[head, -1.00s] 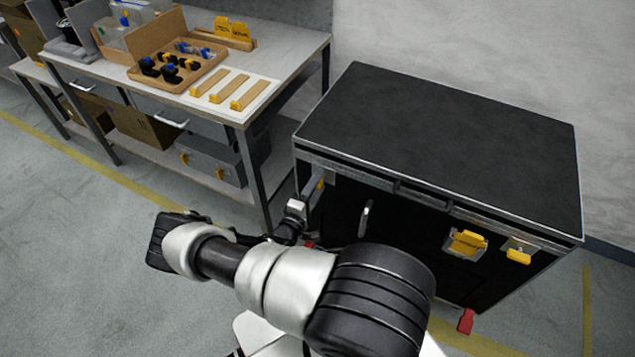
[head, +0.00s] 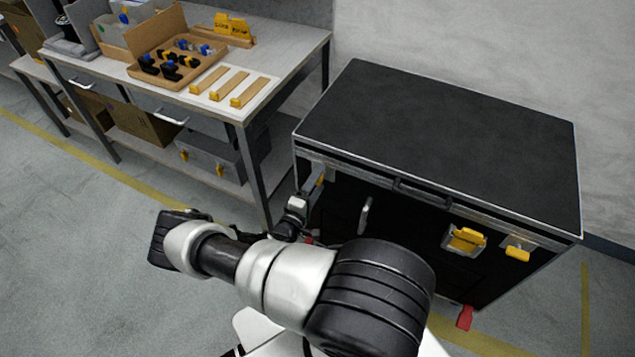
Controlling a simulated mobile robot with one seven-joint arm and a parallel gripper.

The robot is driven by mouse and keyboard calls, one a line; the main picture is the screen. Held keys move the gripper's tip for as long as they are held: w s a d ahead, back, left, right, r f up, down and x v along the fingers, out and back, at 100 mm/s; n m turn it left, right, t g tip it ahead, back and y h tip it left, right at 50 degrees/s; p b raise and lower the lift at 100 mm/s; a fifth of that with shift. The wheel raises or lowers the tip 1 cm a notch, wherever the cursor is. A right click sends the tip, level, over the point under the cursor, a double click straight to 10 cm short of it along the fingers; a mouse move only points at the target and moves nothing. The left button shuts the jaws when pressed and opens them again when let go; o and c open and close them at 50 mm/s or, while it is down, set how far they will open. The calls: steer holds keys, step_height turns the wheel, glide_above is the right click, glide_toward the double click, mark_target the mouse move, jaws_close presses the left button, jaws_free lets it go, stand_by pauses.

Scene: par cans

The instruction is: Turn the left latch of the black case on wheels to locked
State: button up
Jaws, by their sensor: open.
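The black case on wheels (head: 440,140) stands against the wall, with its front face toward me. Its left latch (head: 319,181), a yellow handle by a grey plate, shows in part near the front left corner. My gripper (head: 311,193) is at this latch, with its fingers close around or beside it; I cannot tell whether they touch. The jaws are open, though the fingers are small and partly hidden. The right latch (head: 517,252) has a yellow handle on a grey plate.
A yellow-tagged plate (head: 465,240) and a metal handle (head: 366,215) are on the case front. A red caster lever (head: 465,318) is below. A workbench (head: 290,65) with a tray of parts (head: 140,72) stands close on the left. Floor at far left is clear.

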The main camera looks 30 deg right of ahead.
steer(key=v, duration=1.7)
steer(key=shift+s, duration=0.2)
steer(key=shift+a, duration=0.15)
